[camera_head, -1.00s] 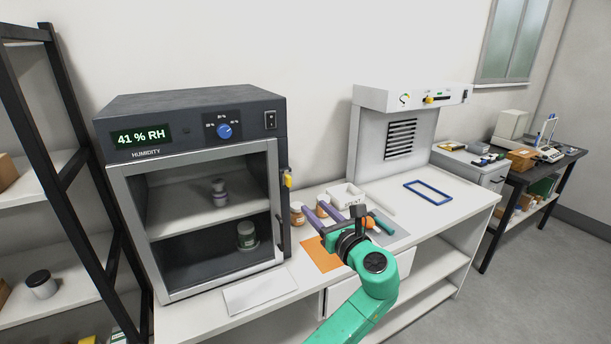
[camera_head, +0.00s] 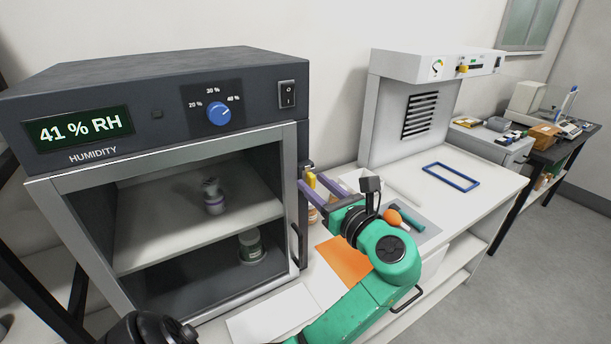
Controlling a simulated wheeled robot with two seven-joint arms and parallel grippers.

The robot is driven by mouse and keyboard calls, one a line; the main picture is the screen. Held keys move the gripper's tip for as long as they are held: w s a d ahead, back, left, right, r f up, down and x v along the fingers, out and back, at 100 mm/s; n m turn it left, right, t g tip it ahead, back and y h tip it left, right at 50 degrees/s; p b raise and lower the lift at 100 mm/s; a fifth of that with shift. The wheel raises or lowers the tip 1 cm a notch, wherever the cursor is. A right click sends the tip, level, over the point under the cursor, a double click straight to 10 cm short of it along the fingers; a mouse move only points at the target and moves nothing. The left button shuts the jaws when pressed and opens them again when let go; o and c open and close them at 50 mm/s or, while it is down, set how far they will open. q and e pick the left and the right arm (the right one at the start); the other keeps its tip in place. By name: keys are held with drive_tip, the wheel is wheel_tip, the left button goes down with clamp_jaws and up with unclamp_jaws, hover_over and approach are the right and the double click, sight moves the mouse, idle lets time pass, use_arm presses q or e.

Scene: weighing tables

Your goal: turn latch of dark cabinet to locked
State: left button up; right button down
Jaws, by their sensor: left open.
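The dark cabinet (camera_head: 150,75) stands at the left with a "41 % RH" display. Its grey-framed front door (camera_head: 75,235) looks closed, with a dark handle on the right edge. The yellow latch (camera_head: 311,180) is at the right side of the cabinet front, above the door handle (camera_head: 296,246). It looks roughly upright, but its lower part is hidden. My left gripper (camera_head: 313,183) is open, its two purple fingers on either side of the latch in the picture. I cannot tell whether they touch it. My right gripper is not in view.
An orange mat (camera_head: 343,262) and white sheet (camera_head: 272,316) lie on the bench. A blue frame (camera_head: 451,177) lies farther right. A jar is partly hidden behind my gripper.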

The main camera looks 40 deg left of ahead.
use_arm(q)
drive_tip(key=shift+w+a, duration=0.15)
drive_tip(key=shift+a, duration=0.1)
drive_tip(key=shift+s+d+r, duration=0.15)
drive_tip(key=shift+s+d, duration=0.05)
drive_tip(key=shift+d, duration=0.2)
drive_tip(key=shift+s+d+r, duration=0.15)
drive_tip(key=shift+d, duration=0.15)
drive_tip(key=shift+c, duration=1.2)
clamp_jaws()
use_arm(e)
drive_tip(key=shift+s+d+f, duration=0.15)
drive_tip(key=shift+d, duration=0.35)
